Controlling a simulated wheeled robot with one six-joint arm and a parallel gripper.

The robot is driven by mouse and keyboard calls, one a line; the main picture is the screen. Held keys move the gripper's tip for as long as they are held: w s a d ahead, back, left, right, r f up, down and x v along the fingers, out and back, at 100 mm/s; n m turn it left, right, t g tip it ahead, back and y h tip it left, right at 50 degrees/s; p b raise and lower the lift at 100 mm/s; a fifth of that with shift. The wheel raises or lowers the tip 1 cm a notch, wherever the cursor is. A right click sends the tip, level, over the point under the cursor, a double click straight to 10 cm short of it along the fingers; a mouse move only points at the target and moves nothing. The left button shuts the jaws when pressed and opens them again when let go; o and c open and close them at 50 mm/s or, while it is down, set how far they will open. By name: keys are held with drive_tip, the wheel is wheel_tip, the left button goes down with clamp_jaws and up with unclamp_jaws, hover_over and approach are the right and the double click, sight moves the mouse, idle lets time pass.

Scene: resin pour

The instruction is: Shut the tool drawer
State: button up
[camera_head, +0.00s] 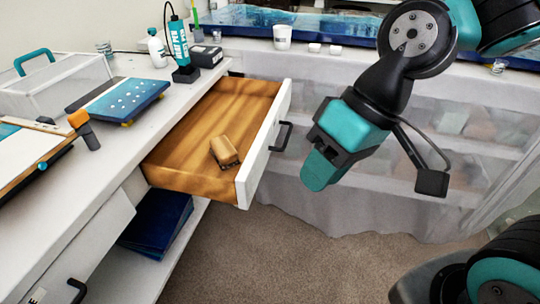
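The tool drawer (204,118) stands pulled out from under the white bench. It has a wooden interior and a white front panel (263,150) with a dark handle (281,136) on its outer face. A small tan block-like object with a dark end (224,151) lies inside the drawer. My gripper (322,168) shows teal fingers and hangs to the right of the handle, apart from it in the picture. The fingers overlap from this angle, so the gap between them is hidden. I see nothing held.
The bench (108,150) carries a blue panel (118,100), a clear box (55,85), a teal torch-like tool (180,45) and bottles. Blue folders (158,222) lie on a shelf below. A plastic-covered rack (455,125) stands behind my arm. Carpet (270,260) is clear in front.

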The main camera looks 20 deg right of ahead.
drive_tip(key=w+f+m, duration=0.1)
drive_tip(key=w+f, duration=0.1)
drive_tip(key=w+d+f+m+y+b, duration=0.1)
drive_tip(key=w+f+m, duration=0.1)
drive_tip(key=w+f+m+t, duration=0.1)
drive_tip(key=w+f, duration=0.1)
drive_tip(key=shift+w+d+f+m+y, duration=0.2)
drive_tip(key=shift+d+f+m+y, duration=0.1)
drive_tip(key=shift+y, duration=0.1)
clamp_jaws()
drive_tip(key=m+t+y+b, duration=0.1)
drive_tip(key=m+t+b, duration=0.25)
drive_tip(key=m, duration=0.35)
approach(256, 180)
wheel_tip(256, 180, down, 4)
drive_tip(key=p, duration=0.1)
drive_tip(key=shift+w+a+f+p, duration=0.1)
drive_tip(key=shift+w+a, duration=0.25)
drive_tip(key=shift+a, duration=0.35)
drive_tip(key=shift+w+a+p, duration=0.15)
drive_tip(key=shift+w+a, duration=0.2)
drive_tip(key=shift+a, duration=0.4)
drive_tip(key=shift+w+a+f+p, duration=0.1)
drive_tip(key=shift+w+a, duration=0.25)
drive_tip(key=shift+a, duration=0.35)
